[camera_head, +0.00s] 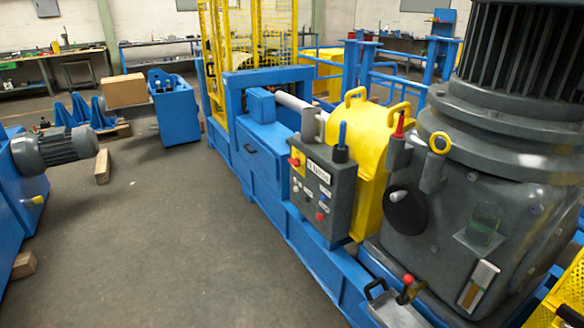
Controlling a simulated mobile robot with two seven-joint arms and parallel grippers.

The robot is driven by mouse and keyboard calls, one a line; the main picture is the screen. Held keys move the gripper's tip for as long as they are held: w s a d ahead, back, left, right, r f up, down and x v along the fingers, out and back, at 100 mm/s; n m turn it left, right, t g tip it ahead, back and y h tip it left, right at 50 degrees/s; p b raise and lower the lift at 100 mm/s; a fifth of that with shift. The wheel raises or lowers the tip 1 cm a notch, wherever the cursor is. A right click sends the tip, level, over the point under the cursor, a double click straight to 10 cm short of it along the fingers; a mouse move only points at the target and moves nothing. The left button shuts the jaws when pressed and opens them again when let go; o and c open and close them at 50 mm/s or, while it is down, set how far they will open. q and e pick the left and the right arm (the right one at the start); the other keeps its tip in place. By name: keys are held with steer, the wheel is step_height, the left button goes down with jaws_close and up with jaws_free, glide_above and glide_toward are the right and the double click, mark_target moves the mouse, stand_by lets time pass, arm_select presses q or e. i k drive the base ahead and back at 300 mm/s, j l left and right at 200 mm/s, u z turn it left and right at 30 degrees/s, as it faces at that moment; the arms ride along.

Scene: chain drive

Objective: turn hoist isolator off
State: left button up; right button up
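A dark grey control box (338,203) is mounted on the front of the blue machine frame, right of the picture's middle. A pale label plate (318,171) is on its face, too small to read. A red knob on a yellow base (295,162) is at its upper left edge. Small red and pale buttons (320,216) are lower down. A blue-handled lever (342,138) stands upright on top. A black disc with a pale knob (405,211) is on the grey motor housing. I cannot tell which control is the hoist isolator, or its setting. Neither gripper shows.
The blue machine frame (257,160) runs along the middle, with a yellow guard (372,130) behind the box. A large grey motor (470,170) fills the right. A red-knobbed lever (407,283) stands low in front. The grey floor (170,235) at left is open; a smaller motor (62,148) stands beyond.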

mark_target(296, 163)
steer(key=i+j+u, duration=0.1)
steer(key=i+j, duration=0.9)
steer(key=i, duration=0.25)
steer(key=i+j+u, duration=0.15)
steer(key=i+j, duration=0.35)
steer(key=i, duration=0.15)
